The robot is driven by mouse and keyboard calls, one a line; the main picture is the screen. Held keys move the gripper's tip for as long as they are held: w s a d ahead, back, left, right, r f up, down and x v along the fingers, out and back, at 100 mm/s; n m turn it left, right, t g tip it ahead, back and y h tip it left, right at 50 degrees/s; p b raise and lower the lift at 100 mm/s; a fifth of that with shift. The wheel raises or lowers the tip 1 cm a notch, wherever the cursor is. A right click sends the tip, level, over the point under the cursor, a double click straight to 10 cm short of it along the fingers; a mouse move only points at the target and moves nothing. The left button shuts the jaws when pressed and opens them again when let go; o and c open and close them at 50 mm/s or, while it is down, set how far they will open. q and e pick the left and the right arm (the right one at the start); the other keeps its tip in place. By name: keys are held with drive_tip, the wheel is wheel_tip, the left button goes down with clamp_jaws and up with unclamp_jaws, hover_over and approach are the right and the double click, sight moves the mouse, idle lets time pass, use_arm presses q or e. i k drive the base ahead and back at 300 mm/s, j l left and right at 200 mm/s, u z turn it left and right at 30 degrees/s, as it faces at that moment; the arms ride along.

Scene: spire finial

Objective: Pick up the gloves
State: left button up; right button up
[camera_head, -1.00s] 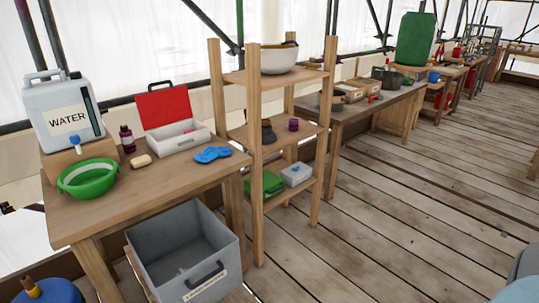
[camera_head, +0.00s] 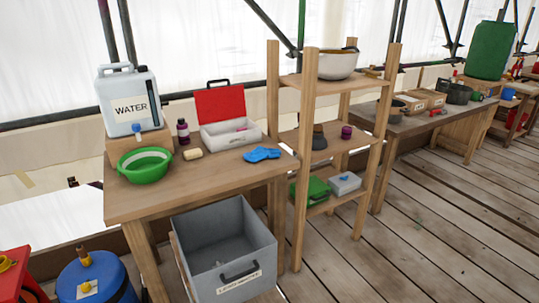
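Blue gloves (camera_head: 262,154) lie in a small heap on the right part of a wooden table (camera_head: 190,193), in front of a white box with a raised red lid (camera_head: 222,118). On the lower shelf of the wooden rack, a small pale box (camera_head: 345,183) has a blue mark on it; what it holds is too small to tell. Neither of my grippers shows in the head view.
The table also carries a water container (camera_head: 128,103), a green basin (camera_head: 145,165), soap (camera_head: 193,154) and a dark bottle (camera_head: 182,131). A grey bin (camera_head: 222,250) stands below its front. The wooden shelf rack (camera_head: 303,170) stands close on the right. Plank floor (camera_head: 430,230) lies open farther right.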

sight(259, 153)
drive_tip(key=i+l+u, duration=0.7)
drive_tip(key=i+j, duration=0.05)
drive_tip(key=i, duration=0.05)
